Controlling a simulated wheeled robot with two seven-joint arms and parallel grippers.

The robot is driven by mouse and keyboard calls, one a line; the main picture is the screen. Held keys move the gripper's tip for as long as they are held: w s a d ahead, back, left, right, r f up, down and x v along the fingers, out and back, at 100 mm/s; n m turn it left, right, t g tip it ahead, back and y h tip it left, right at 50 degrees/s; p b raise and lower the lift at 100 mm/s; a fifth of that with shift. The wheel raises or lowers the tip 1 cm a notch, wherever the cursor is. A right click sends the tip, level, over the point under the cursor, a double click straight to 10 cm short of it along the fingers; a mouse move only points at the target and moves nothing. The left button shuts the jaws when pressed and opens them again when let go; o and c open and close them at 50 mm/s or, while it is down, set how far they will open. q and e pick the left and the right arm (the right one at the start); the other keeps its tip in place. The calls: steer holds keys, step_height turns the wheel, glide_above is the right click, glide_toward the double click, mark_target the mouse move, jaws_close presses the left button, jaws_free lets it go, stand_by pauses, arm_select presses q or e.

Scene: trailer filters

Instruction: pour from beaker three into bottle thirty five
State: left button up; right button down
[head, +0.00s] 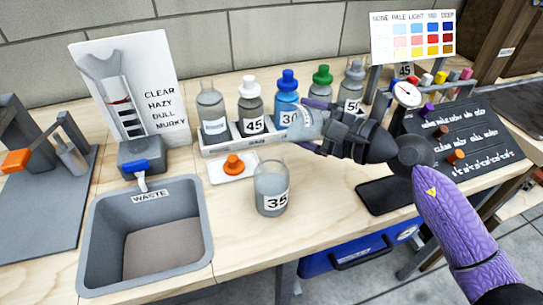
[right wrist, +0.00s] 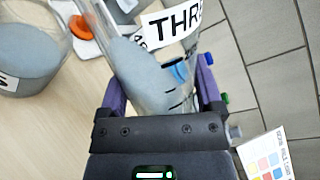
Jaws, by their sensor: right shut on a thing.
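Bottle thirty five (head: 271,192) stands open and upright on the bench, right of the sink, labelled 35, with grey liquid inside. It seems to be the open vessel at the left of the right wrist view (right wrist: 25,60). My right gripper (head: 318,122) is shut on beaker three (right wrist: 150,75), a clear beaker labelled THR with the rest cut off. The beaker (head: 308,124) is tilted, its mouth end to the left, and blue-grey liquid lies along its side. It is above and behind bottle thirty five in the head view; I see no stream. My left gripper is not in view.
An orange cap (head: 233,165) lies on a white pad behind bottle thirty five. A rack (head: 215,146) of several labelled bottles stands behind that. The waste sink (head: 95,245) is at left. A dial gauge (head: 406,94) and dark board (head: 470,140) are at right.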

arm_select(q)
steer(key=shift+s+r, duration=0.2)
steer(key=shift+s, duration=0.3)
arm_select(e)
steer(key=shift+r, duration=0.15)
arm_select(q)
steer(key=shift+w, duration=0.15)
arm_select(e)
steer(key=shift+r+n, duration=0.1)
steer(key=shift+n, duration=0.2)
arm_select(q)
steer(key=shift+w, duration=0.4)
arm_select(e)
steer(key=shift+r, duration=0.1)
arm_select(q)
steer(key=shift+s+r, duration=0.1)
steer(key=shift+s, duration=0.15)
arm_select(e)
steer(key=shift+r, duration=0.1)
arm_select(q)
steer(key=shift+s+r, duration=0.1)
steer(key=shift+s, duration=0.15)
arm_select(e)
steer(key=shift+n, duration=0.3)
arm_select(q)
steer(key=shift+p, duration=0.3)
arm_select(e)
steer(key=shift+r, duration=0.1)
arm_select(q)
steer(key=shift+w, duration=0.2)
